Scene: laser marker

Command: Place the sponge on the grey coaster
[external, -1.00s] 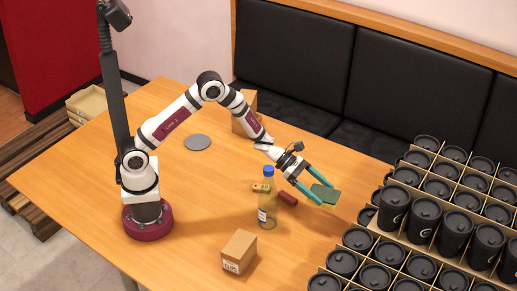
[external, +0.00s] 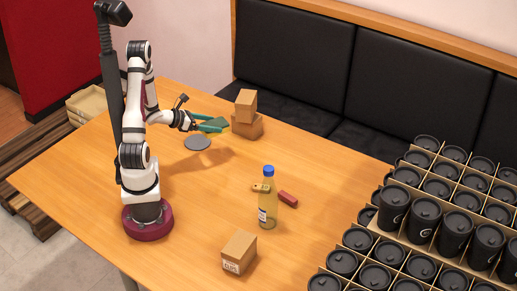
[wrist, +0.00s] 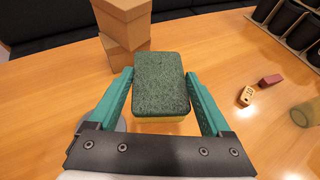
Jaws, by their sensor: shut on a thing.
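My gripper (external: 211,124) is shut on the sponge (external: 215,122), which is green on top with a yellow underside. In the wrist view the sponge (wrist: 162,84) sits between the two teal fingers, held above the table. The grey coaster (external: 197,143) lies flat on the table, just below and slightly left of the held sponge in the external view. In the wrist view only a sliver of the coaster (wrist: 121,124) shows behind the left finger; the rest is hidden.
Stacked cardboard boxes (external: 246,113) stand close behind and right of the gripper. A bottle with a blue cap (external: 267,200), a red block (external: 288,199), a small yellowish item (external: 260,188) and another box (external: 239,252) are farther forward. Crated black cups (external: 425,215) fill the right side.

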